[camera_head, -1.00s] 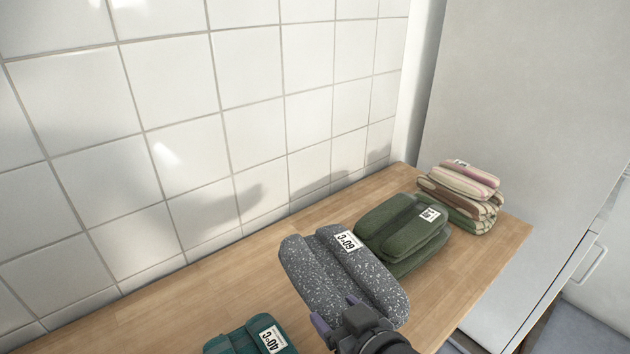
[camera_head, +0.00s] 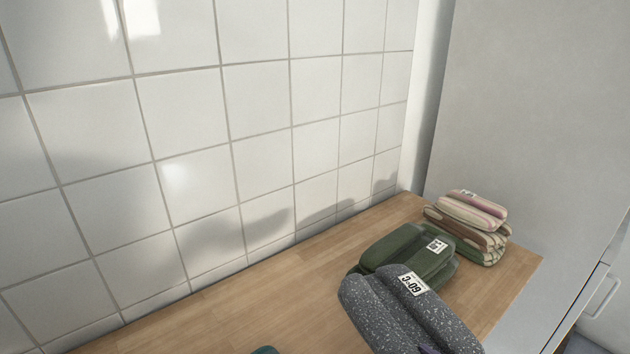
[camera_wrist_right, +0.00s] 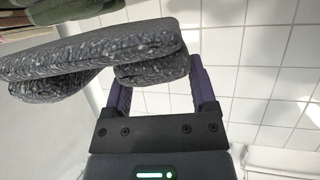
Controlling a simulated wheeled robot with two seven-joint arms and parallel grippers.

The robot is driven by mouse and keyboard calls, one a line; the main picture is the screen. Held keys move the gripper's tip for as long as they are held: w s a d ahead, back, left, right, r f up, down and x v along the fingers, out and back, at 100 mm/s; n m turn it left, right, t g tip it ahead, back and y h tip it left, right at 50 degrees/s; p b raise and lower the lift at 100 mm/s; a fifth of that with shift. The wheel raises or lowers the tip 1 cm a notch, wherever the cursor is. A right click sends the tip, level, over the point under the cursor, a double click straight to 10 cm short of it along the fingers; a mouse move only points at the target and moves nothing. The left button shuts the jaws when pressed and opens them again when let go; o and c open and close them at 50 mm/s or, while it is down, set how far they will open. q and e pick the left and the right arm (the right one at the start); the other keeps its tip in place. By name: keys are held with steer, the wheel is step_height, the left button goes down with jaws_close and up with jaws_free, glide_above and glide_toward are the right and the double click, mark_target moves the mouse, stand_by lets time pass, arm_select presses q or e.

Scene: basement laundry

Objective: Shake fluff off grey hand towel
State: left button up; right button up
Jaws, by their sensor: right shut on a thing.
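The grey hand towel (camera_head: 405,315) is folded, dark grey and covered in white flecks, with a white 60°C tag on its upper face. In the head view it is at the bottom right, in front of the green towels, and its near end is cut off. My right gripper (camera_wrist_right: 160,82) is shut on the towel, which also shows in the right wrist view (camera_wrist_right: 95,58) between and beyond the purple fingers. It appears held above the counter. In the head view only a bit of purple finger shows at the bottom edge. My left gripper is out of view.
Folded green towels (camera_head: 400,250) and a striped, patterned towel stack (camera_head: 468,222) stand on the wooden counter (camera_head: 300,275). A sliver of teal cloth (camera_head: 265,350) shows at the bottom edge. A white tiled wall (camera_head: 180,130) runs behind. The counter's left-middle is clear.

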steer(key=r+n+g+y, duration=0.1)
steer(key=n, duration=0.1)
steer(key=s+r+n+g+y, duration=0.1)
steer(key=r+y, duration=0.1)
steer(key=r+n+g+y, duration=0.1)
steer(key=r+n+y, duration=0.1)
steer(key=shift+s+d+r+n+g, duration=0.1)
steer(key=shift+s+d+n+g, duration=0.15)
steer(key=shift+d+n+g, duration=0.05)
jaws_close()
steer(key=f, duration=0.2)
steer(key=f+g, duration=0.1)
steer(key=f, duration=0.1)
steer(key=shift+s+d, duration=0.1)
steer(key=shift+s, duration=0.3)
step_height(320, 180, up, 4)
steer(key=shift+n+y, duration=0.3)
steer(key=shift+y, duration=0.1)
step_height(320, 180, down, 5)
step_height(320, 180, up, 7)
steer(key=shift+f, duration=0.35)
